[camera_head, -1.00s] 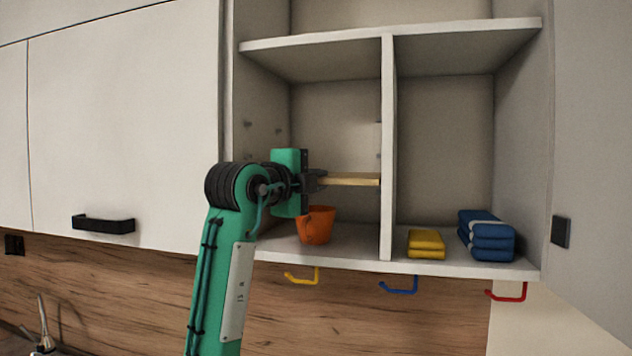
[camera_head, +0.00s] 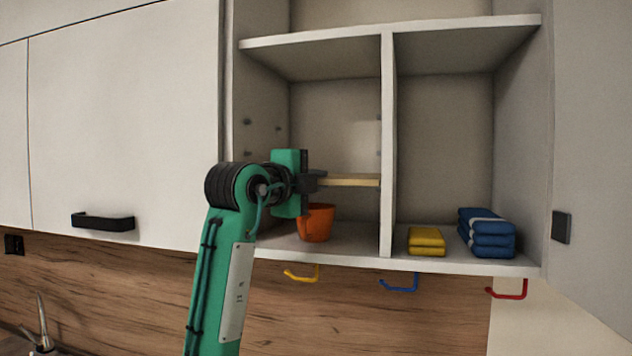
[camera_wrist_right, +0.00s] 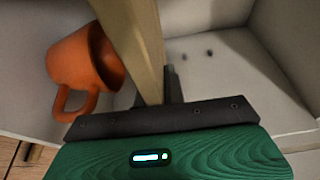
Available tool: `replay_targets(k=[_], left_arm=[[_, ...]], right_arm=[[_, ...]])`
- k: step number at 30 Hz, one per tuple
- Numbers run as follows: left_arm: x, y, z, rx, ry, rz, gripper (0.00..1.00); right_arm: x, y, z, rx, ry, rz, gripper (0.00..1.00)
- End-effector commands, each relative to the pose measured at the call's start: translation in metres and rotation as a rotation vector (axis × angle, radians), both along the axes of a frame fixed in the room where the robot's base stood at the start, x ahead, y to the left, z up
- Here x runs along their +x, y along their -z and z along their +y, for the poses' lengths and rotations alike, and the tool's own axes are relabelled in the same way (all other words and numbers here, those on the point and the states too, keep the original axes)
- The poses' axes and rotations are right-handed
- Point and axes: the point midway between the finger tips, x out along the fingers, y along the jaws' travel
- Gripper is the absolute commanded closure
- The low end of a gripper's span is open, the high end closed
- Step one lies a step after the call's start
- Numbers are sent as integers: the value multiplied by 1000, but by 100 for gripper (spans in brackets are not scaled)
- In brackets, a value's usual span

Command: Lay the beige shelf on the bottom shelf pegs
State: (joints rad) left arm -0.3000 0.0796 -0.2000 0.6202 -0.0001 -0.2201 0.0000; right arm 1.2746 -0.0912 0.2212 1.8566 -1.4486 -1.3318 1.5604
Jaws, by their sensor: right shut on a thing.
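The beige shelf (camera_head: 350,180) is a thin board, roughly level, inside the left compartment of the open cabinet, its right end close to the middle divider. My right gripper (camera_head: 318,181) is shut on its left part. In the right wrist view the shelf (camera_wrist_right: 138,35) runs away from the right gripper (camera_wrist_right: 158,100). Shelf pegs (camera_head: 247,121) show as small dark dots on the compartment's left wall, in an upper and a lower row; my gripper and wrist hide part of that wall. I cannot tell whether the shelf touches any peg. My left gripper is not in view.
An orange mug (camera_head: 317,224) stands on the cabinet floor below the shelf; it also shows in the right wrist view (camera_wrist_right: 80,62). The middle divider (camera_head: 387,150) bounds the compartment. Yellow cloths (camera_head: 426,242) and blue towels (camera_head: 486,235) lie right of it. Coloured hooks hang below.

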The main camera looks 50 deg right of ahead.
Motion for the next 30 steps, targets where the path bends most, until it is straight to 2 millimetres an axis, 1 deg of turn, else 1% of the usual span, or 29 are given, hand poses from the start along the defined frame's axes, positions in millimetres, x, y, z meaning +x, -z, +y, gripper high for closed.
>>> replay_targets(k=[15, 25, 26, 27, 29, 30], left_arm=[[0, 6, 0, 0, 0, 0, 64], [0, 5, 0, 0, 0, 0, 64], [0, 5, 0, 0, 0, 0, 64], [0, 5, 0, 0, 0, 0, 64], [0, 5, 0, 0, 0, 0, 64], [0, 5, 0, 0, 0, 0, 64]], right_arm=[[0, 2, 0, -2, -1, -2, 100], [0, 2, 0, -3, 0, -2, 100], [0, 2, 0, -3, 0, -2, 87], [0, 2, 0, -2, 0, -2, 79], [0, 2, 0, -2, 0, -2, 68], [0, 2, 0, -2, 0, -1, 64]])
